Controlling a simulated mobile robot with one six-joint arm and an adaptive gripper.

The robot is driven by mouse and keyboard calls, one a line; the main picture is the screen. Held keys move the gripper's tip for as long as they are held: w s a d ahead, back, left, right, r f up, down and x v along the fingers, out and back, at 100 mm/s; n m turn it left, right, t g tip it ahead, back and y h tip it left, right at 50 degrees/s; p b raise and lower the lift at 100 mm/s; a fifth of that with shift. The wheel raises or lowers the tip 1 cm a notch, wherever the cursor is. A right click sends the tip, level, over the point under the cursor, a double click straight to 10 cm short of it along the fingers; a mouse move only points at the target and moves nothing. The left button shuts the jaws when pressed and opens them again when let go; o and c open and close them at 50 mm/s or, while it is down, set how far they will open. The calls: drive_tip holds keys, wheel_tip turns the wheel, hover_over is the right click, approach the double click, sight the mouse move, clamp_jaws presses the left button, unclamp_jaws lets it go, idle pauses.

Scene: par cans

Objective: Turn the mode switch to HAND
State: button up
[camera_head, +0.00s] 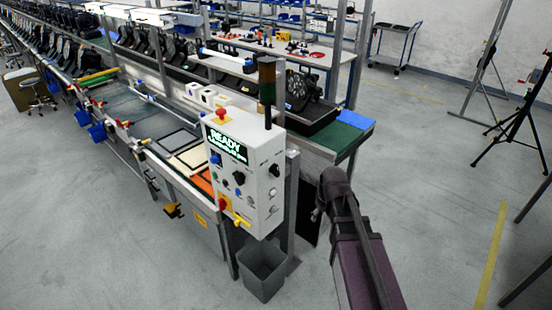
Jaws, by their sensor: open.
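A white control box (245,172) faces me at the end of the workbench. Its lit screen (227,146) reads READY, with a second line too small to read. A black knob (274,170) sits on the right of its face and a smaller black knob (239,178) near the middle. The labels are too small to read, so I cannot tell which is the mode switch or where it points. My arm (350,225) rises from the bottom edge to the right of the box, apart from it. My gripper does not show.
A red button (221,114) and a stack light (267,85) top the box. A grey bin (263,268) stands on the floor below. A bench with a green mat (337,138) lies behind. A tripod (520,115) stands at right. Floor in front is clear.

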sight(277, 167)
drive_tip(key=w+a+r+n+t+p, duration=0.1)
drive_tip(key=w+a+r+n+p, duration=0.2)
drive_tip(key=w+a+r+p, duration=0.2)
drive_tip(key=w+a+r+n+t+y+p, duration=0.1)
drive_tip(key=w+a+r+n+p, duration=0.2)
drive_tip(key=r, duration=0.9)
drive_tip(key=w+a+p, duration=0.3)
drive_tip(key=a+p, duration=0.2)
drive_tip(key=p, duration=0.1)
drive_tip(key=shift+w+a+t+y, duration=0.15)
drive_tip(key=shift+w+t+y, duration=0.05)
drive_tip(key=shift+t+y, duration=0.1)
drive_tip(key=b+x, duration=1.2)
drive_tip(key=x, duration=0.1)
drive_tip(key=shift+w+f, duration=0.15)
drive_tip(key=shift+f, duration=0.2)
drive_tip(key=shift+a, duration=0.1)
clamp_jaws()
